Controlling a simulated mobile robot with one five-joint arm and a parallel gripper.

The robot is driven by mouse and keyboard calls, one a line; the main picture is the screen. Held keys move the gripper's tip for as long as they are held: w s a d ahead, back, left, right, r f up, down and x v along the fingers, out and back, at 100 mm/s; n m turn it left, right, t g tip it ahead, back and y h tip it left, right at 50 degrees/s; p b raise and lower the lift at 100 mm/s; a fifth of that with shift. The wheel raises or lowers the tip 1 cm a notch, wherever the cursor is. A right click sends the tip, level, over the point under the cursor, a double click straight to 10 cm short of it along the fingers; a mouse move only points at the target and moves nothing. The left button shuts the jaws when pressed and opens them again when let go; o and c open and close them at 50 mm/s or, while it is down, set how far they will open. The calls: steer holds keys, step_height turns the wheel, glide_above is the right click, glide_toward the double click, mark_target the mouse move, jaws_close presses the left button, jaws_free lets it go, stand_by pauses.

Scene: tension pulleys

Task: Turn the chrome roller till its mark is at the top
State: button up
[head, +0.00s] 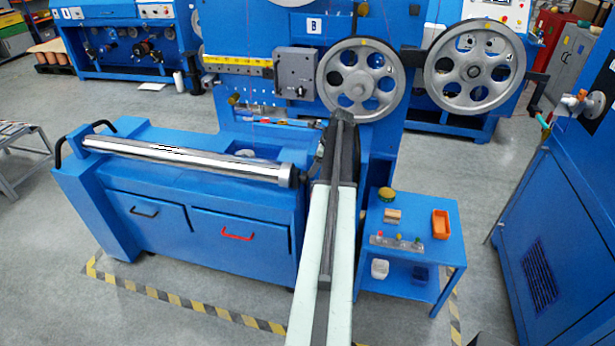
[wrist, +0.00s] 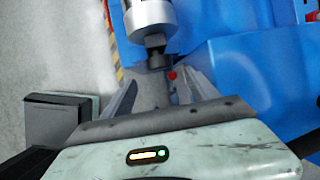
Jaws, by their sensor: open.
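The chrome roller (head: 185,158) lies across the top of the blue machine at the left in the head view. Its right end, with a dark collar, is near my arm. In the wrist view the roller's end (wrist: 150,12) shows at the top, with a dark stub below it. My gripper (wrist: 157,84) is open, its two grey fingers spread either side of the line of the stub. The stub appears just beyond the fingertips; I cannot tell whether they touch. No mark can be made out on the roller. In the head view the fingers cannot be made out clearly.
Two spoked pulleys (head: 361,80) (head: 473,68) are on the machine behind. A small blue table (head: 408,215) with an orange tray (head: 440,224) stands right of my arm. A blue cabinet (head: 555,210) is at the far right. Striped tape (head: 190,309) edges the clear floor in front.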

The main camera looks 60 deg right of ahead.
steer(key=b+x, duration=0.7)
steer(key=x, duration=0.1)
steer(key=shift+r, duration=0.1)
steer(key=c, duration=1.4)
